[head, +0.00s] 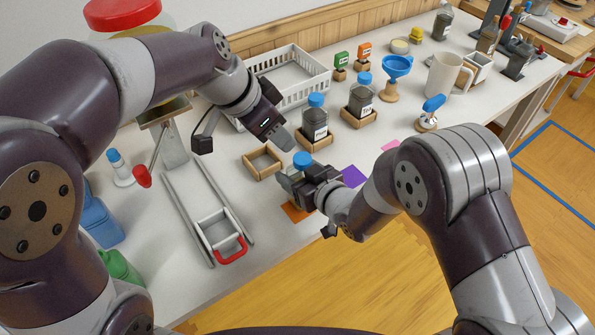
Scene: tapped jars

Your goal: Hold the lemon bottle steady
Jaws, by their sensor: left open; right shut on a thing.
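A small blue-capped bottle (302,159) stands low at the table's front, at my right gripper (295,178). That gripper is shut on it, and the fingers hide most of its body. I cannot read a label on it, so I cannot tell from the picture that it is the lemon one. My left gripper (283,131) is open and empty, just above and to the left of the blue cap. Two dark-filled, blue-capped bottles stand upright in wooden holders behind: one nearer (315,117), one farther right (361,93).
An empty wooden holder (263,163) is left of the held bottle. Behind are a white basket (292,81), a blue funnel (396,68) and a white mug (441,76). A railed metal track with a red handle (231,251) lies left. Orange and purple (353,176) patches mark the front edge.

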